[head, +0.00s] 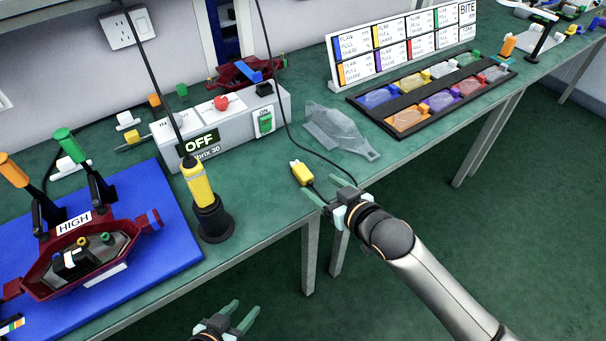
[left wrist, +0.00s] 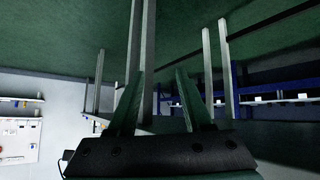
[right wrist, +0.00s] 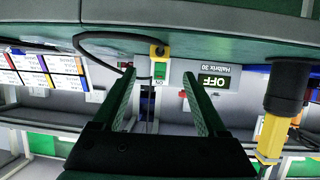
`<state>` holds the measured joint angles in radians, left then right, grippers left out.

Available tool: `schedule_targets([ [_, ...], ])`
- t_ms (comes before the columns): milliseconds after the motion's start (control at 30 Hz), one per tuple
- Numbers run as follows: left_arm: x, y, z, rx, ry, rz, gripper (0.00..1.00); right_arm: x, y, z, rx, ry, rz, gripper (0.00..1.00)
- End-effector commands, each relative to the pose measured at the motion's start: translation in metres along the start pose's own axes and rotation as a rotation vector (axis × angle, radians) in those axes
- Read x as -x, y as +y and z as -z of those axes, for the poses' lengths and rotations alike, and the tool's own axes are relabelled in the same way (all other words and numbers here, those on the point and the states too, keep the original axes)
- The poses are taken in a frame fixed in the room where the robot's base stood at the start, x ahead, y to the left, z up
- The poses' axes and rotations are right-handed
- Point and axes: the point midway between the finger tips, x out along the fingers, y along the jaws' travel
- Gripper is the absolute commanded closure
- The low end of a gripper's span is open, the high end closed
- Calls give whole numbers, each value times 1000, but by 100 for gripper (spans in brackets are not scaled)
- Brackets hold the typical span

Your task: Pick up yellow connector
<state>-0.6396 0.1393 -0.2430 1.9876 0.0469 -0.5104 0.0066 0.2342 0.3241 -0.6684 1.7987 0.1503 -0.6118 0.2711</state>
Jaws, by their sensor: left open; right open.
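The yellow connector (head: 301,173) lies near the front edge of the green table, with a black cable from its end. It also shows in the right wrist view (right wrist: 158,51), just beyond the fingertips and between their lines. My right gripper (head: 328,190) is open and empty at the table's front edge, close to the connector and apart from it. In the right wrist view its two green fingers (right wrist: 158,85) are spread. My left gripper (head: 244,307) is open and empty in front of the table, low in the head view. The left wrist view shows its fingers (left wrist: 150,85) below the table, without the connector.
A black stand with a yellow tool (head: 212,216) stands left of the connector. Behind are the grey OFF tester box (head: 225,115) and a clear lamp cover (head: 340,132). A blue mat (head: 165,243) holds a red lamp housing (head: 40,280). The black cable loops behind the connector.

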Motion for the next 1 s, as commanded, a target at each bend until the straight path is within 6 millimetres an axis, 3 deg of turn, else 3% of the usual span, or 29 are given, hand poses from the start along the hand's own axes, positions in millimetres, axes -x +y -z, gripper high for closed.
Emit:
schedule_targets([
  [167,-1,1,1,-1,6,-2,50,-10,0,-3,0,-2,0,25],
  [500,-9,3,3,-7,13,-12,50,-51,1,-11,1,0,0,25],
  [833,-10,4,4,-9,15,-14,50,-56,1,-10,0,0,1,25],
  [1000,-10,4,4,-9,16,-14,50,-56,1,-10,0,-1,1,44],
])
